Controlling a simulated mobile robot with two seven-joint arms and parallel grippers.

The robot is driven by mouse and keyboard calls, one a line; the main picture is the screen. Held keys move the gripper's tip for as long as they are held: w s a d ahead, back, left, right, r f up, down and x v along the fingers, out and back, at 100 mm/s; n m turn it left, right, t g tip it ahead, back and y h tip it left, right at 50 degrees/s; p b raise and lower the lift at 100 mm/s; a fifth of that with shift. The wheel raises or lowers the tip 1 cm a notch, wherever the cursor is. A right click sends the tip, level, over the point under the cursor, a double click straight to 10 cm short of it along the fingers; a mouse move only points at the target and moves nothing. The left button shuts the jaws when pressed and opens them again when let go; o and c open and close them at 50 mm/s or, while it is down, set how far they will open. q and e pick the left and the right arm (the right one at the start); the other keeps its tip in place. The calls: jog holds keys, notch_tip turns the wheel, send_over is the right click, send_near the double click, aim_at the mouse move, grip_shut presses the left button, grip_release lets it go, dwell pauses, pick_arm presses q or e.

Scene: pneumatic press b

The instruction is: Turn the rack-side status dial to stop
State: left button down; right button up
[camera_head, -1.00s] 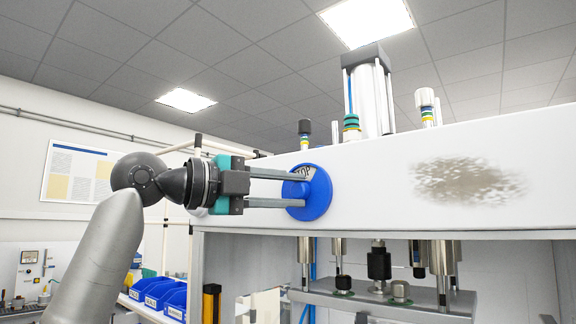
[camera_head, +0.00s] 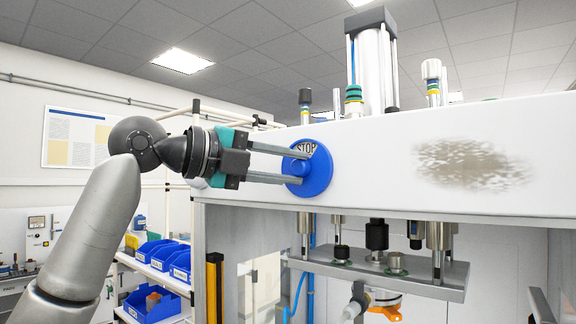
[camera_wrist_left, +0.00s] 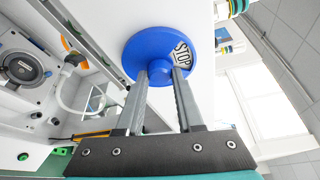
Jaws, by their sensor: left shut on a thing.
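The status dial (camera_head: 318,181) is a round blue disc on the white front beam of the press. A white window near its top shows the word STOP. My left gripper (camera_head: 296,167) comes in from the left, with its two long grey fingers shut on the dial's raised centre knob. In the left wrist view the fingers (camera_wrist_left: 160,75) sit on both sides of the blue knob (camera_wrist_left: 154,123), and the STOP window (camera_wrist_left: 183,62) shows at the upper right of the disc. My right gripper is not in view.
The white press beam (camera_head: 380,160) runs to the right, with a worn brown patch. Cylinders (camera_head: 374,70) rise above it; posts and a grey plate (camera_head: 400,270) hang below. Blue bins (camera_head: 152,300) stand on a rack at lower left.

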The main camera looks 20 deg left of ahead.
pick_arm(q)
jog(key=c, duration=0.5)
grip_release()
jog(key=shift+c, duration=0.2)
jog(key=b+v, duration=0.4)
jog(key=v, duration=1.1)
jog(key=shift+s, duration=0.15)
jog(key=shift+f, duration=0.15)
